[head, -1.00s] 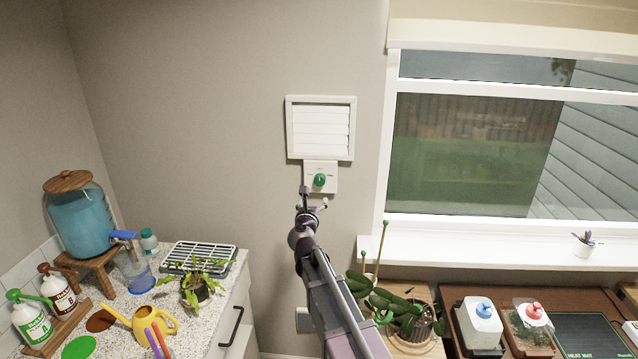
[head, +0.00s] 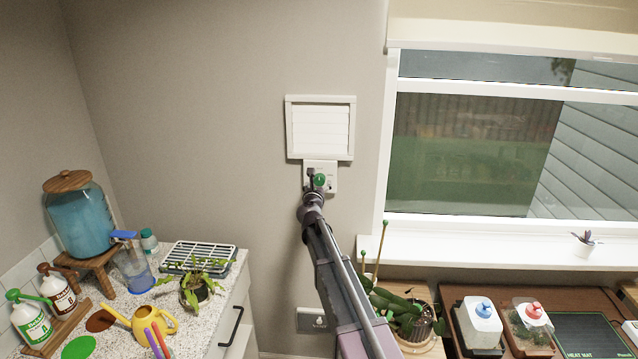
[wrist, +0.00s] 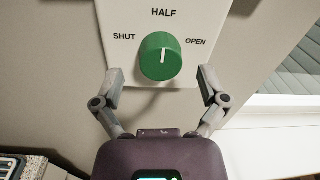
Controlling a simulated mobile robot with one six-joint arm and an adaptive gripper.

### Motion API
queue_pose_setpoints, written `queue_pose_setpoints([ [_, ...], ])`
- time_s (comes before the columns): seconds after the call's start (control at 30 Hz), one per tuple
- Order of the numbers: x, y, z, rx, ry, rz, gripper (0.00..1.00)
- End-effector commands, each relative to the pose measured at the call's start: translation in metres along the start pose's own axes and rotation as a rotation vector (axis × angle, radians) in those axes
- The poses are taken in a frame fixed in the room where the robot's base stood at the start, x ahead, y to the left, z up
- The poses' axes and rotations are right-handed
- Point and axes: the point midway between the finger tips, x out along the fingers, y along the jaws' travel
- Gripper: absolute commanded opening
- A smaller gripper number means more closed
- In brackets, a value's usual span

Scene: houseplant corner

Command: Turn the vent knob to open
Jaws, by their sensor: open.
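The green vent knob (head: 320,180) sits on a white plate (head: 331,187) on the wall, just below the white louvred vent (head: 320,128). In the wrist view the knob (wrist: 160,56) has a white pointer line aimed nearly straight up at HALF, between SHUT on the left and OPEN on the right. My gripper (wrist: 162,82) is open, with one finger at each side of the knob's lower part. Gaps show between both fingers and the knob. In the head view my gripper (head: 318,185) partly covers the plate.
A window with a white sill (head: 480,250) is to the right. A potted plant (head: 405,312) with stakes stands below right of my arm. A speckled counter (head: 215,312) with bottles and a yellow watering can (head: 152,323) is at the lower left.

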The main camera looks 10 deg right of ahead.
Motion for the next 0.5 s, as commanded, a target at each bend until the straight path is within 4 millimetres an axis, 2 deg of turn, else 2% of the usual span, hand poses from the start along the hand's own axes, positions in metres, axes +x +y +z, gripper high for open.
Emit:
queue_pose_setpoints([
  [0.03, 0.008, 0.001, 0.0, 0.0, 0.0, 0.0, 0.93],
  [0.2, 0.018, 0.001, 0.0, 0.0, 0.0, 0.001, 0.93],
  [0.5, 0.021, 0.0, 0.0, 0.0, 0.0, 0.001, 0.93],
])
